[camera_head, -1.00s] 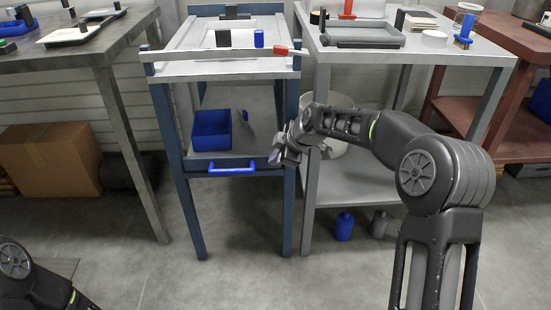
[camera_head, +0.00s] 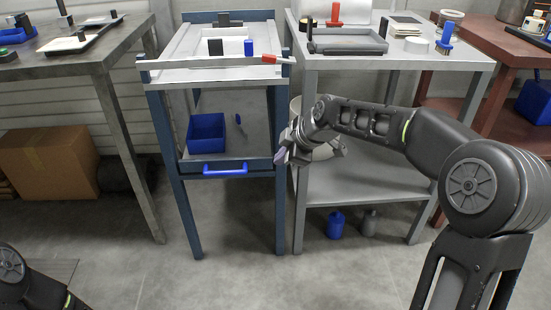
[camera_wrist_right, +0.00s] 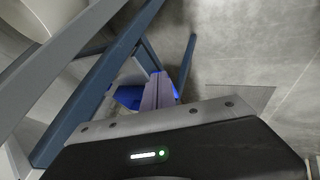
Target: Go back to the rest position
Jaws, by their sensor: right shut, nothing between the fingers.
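My right gripper (camera_head: 284,154) is in front of the right side of the blue-framed table, near its right front leg in the head view. It is shut and empty. In the right wrist view its fingers (camera_wrist_right: 158,92) are together, with something blue behind them. My right arm reaches in from the right, bent at the elbow. My left arm shows only as a dark link at the bottom left of the head view; its gripper is out of the picture.
A dark table stands left, a red one right. The floor in front is clear.

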